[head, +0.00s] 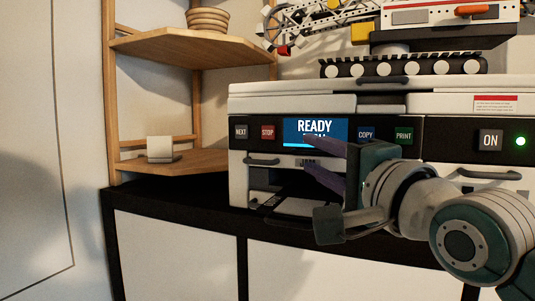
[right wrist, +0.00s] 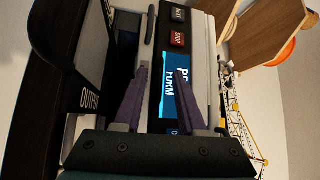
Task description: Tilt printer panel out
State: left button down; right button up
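The printer (head: 400,102) stands on a black-edged cabinet. Its black front panel (head: 345,126) carries a blue screen (head: 315,126) reading READY, with several labelled buttons beside it. The panel looks upright and flush with the front. My right gripper (head: 306,153) is at the screen's lower edge, its two purple fingers apart and nothing held. In the right wrist view, the open fingers (right wrist: 161,75) show one over the blue screen (right wrist: 176,92) and the other over the part below it. I cannot tell whether they touch. My right arm hides part of the front. My left gripper is out of view.
Below the panel are a dark handle (head: 262,160) and an output tray opening. A wooden shelf (head: 185,48) with a bowl (head: 208,20) stands at left. A toy crane vehicle (head: 400,65) sits on the printer. A green light (head: 520,141) glows at right.

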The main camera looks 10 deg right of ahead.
grip_shut()
dwell(1.3)
